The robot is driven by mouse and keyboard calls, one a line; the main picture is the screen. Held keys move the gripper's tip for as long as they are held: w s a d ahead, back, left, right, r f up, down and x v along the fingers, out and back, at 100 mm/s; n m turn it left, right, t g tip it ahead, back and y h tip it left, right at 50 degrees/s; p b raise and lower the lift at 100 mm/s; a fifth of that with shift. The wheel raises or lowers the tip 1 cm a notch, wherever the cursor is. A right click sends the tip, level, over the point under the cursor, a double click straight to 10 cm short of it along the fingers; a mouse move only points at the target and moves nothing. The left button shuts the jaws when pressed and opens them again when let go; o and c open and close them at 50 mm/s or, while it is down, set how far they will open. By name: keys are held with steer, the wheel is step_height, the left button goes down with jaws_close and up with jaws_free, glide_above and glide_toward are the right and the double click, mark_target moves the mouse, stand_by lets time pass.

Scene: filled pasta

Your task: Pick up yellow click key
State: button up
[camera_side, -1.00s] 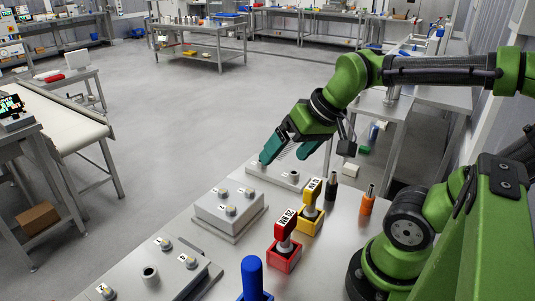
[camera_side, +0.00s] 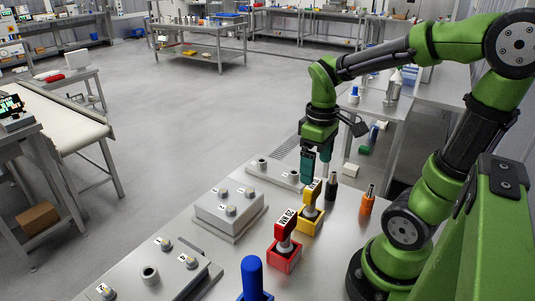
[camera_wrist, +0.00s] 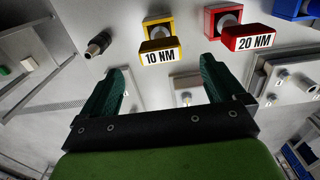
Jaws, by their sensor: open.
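The yellow click key (camera_side: 309,214) stands upright in its yellow holder on the metal table, in the middle of the side view. In the wrist view its label (camera_wrist: 160,55) reads "10 NM", and it lies ahead of and between my finger tips. My gripper (camera_side: 317,170) points down just above and behind the key in the side view. The wrist view shows its two teal fingers (camera_wrist: 165,75) spread apart with nothing between them. I cannot tell the exact gap between the fingers and the key.
A red click key (camera_side: 287,233) marked "20 NM" stands next to the yellow one. A blue handle (camera_side: 252,278) is nearer the camera. A black tool (camera_side: 331,187) and an orange tool (camera_side: 367,202) stand to the right. Grey fixture blocks (camera_side: 230,210) lie to the left.

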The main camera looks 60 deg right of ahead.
mark_target(313, 186)
step_height(313, 186, down, 8)
steer(key=shift+w+r, duration=0.15)
steer(key=shift+r, duration=0.1)
steer(key=shift+c, duration=0.3)
steer(key=c, duration=1.1)
step_height(313, 186, up, 10)
steer(key=shift+r, duration=0.1)
steer(key=shift+c, duration=0.2)
